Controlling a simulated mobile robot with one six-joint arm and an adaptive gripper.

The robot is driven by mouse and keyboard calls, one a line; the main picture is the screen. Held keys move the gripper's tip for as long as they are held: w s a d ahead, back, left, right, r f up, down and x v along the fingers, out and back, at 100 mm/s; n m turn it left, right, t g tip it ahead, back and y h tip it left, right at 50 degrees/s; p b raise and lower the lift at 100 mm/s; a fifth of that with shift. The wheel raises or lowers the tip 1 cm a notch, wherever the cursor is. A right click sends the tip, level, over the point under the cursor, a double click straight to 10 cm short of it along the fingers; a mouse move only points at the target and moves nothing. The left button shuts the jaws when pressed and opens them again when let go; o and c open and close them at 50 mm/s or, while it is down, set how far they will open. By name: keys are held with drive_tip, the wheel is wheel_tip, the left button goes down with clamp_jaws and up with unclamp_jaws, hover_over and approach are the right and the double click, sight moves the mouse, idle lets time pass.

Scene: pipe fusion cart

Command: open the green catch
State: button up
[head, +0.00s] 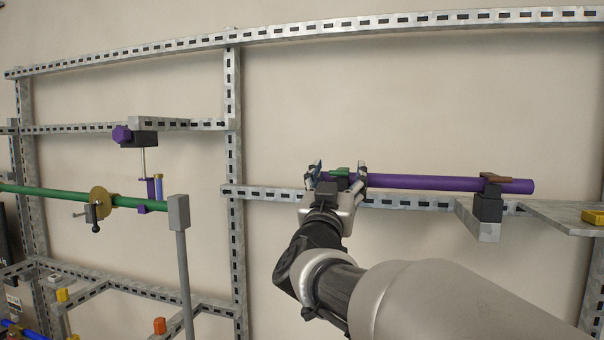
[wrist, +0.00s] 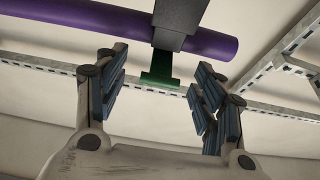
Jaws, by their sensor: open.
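The green catch (head: 340,170) is a small flat piece on the clamp at the left end of a purple pipe (head: 440,184). In the wrist view the green catch (wrist: 159,79) sticks out from a dark block (wrist: 181,18) that crosses the pipe (wrist: 110,20). My gripper (head: 339,176) is at this clamp, with its fingers on either side of the catch. In the wrist view my gripper (wrist: 160,88) is open and empty, with a gap between the catch and each finger. How deep the catch sits between the fingertips is unclear.
A second clamp (head: 487,207) with a brown catch (head: 496,177) holds the purple pipe further right. A slotted metal rail (head: 405,203) runs behind the pipe. A green pipe (head: 60,195) and a grey post (head: 181,215) stand at left. A metal shelf (head: 570,216) is at far right.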

drive_tip(key=shift+c, duration=0.4)
clamp_jaws()
idle(0.4)
